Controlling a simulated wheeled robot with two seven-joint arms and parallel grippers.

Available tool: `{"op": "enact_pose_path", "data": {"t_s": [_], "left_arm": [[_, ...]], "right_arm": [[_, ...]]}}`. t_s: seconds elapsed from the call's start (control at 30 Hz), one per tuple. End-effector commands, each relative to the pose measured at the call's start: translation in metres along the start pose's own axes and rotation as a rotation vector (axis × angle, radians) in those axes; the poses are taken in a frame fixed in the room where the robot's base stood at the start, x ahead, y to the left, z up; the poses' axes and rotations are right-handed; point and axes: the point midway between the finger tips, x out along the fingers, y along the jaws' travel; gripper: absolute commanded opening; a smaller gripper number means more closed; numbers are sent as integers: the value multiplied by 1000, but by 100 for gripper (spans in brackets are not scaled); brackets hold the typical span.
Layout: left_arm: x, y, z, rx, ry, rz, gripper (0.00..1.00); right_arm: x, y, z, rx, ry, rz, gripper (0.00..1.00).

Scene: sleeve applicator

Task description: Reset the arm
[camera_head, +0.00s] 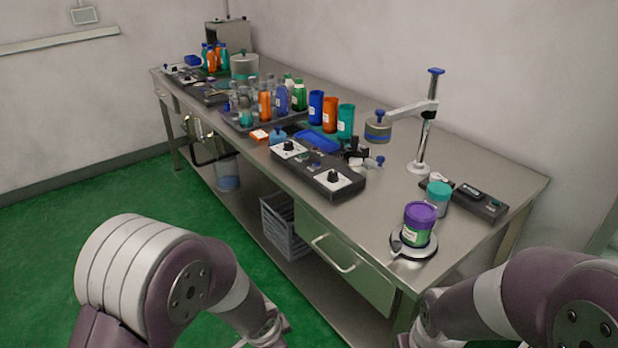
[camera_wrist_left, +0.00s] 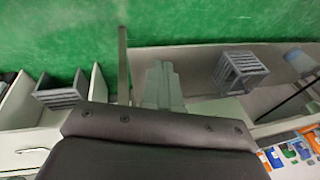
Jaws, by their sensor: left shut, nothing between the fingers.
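My left arm (camera_head: 180,280) comes in from the left in the head view, bent low in front of the workbench, and its gripper is cut off by the bottom edge. In the left wrist view the left gripper's pale fingers (camera_wrist_left: 162,84) are together and empty, beyond the dark wrist housing (camera_wrist_left: 150,130). They point over the bench side and green floor and touch nothing that I can make out. My right arm (camera_head: 520,295) is bent at the lower right of the head view, close to the bench's near corner. Its gripper is out of view.
The steel workbench (camera_head: 455,160) carries a purple-lidded jar (camera_head: 419,225) on a round plate, a teal-lidded jar (camera_head: 438,196), a stand (camera_head: 425,130), a control box (camera_head: 318,170) and several bottles (camera_head: 265,103). A grey crate (camera_head: 283,225) sits on the lower shelf. Green floor (camera_head: 60,220) is clear at left.

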Motion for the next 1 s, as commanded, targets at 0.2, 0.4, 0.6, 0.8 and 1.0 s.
{"op": "enact_pose_path", "data": {"t_s": [0.2,0.4,0.6,0.8,1.0], "left_arm": [[-77,28,104,-810,-246,78,0],[-162,3,122,-1068,-201,40,0],[-222,-11,108,-1062,-200,40,0],[-252,-18,102,-1059,-200,40,0],[-251,-18,102,-1059,-200,40,0]], "right_arm": [[0,0,0,0,0,0,36],[-52,0,-6,0,0,0,36],[-116,0,-14,0,1,0,36],[-147,0,-17,0,0,0,36],[-146,0,-17,0,0,0,36]]}}
